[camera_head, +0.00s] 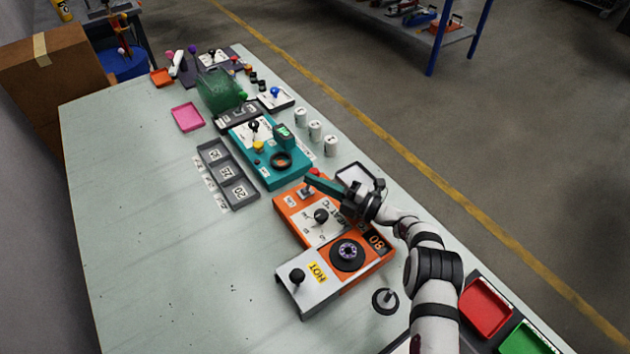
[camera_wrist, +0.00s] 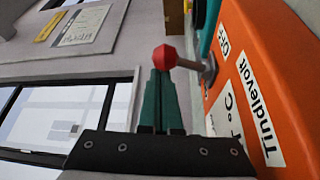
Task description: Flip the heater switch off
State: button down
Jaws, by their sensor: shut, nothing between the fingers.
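The heater is an orange box (camera_head: 285,207) with a white panel, a black knob (camera_head: 321,215), an "80" display and a black round dial (camera_head: 347,253). Its switch, a metal lever with a red tip, stands near the box's far end; in the wrist view the red tip (camera_wrist: 165,57) and grey stem (camera_wrist: 192,66) stick out from the orange face. My gripper (camera_head: 309,182) is shut and empty, its green fingers beside the lever.
A teal device (camera_head: 268,172) stands just beyond the orange box. A white "HOT" box (camera_head: 310,295) adjoins its near end. White cylinders (camera_head: 315,131) and a dark-rimmed tray (camera_head: 355,172) lie along the right edge. The table's left side is mostly clear.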

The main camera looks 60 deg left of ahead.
dwell(0.3)
jog(key=v, duration=1.5)
jog(key=shift+w+d, duration=0.25)
jog(key=shift+d, duration=0.1)
jog(key=s+d+r+n+t+h, duration=0.2)
jog(key=s+d+r+n+h, duration=0.15)
jog(key=d+r+n, duration=0.5)
jog(key=s+d+r+n+t+h, duration=0.1)
jog(key=s+d+r+n+h, duration=0.3)
jog(key=d+r+n, duration=0.45)
jog(key=s+d+n+t+h, duration=0.2)
jog(key=s+d+n+h, duration=0.2)
jog(key=d, duration=0.6)
jog(key=s+d+f+n+t+h, duration=0.1)
jog(key=s+d+n+t+h, duration=0.2)
jog(key=s+d+n, duration=0.3)
jog(key=s+d, duration=0.3)
jog(key=shift+s+d+h, duration=0.3)
jog(key=shift+d+h, duration=0.05)
jog(key=shift+d, duration=0.05)
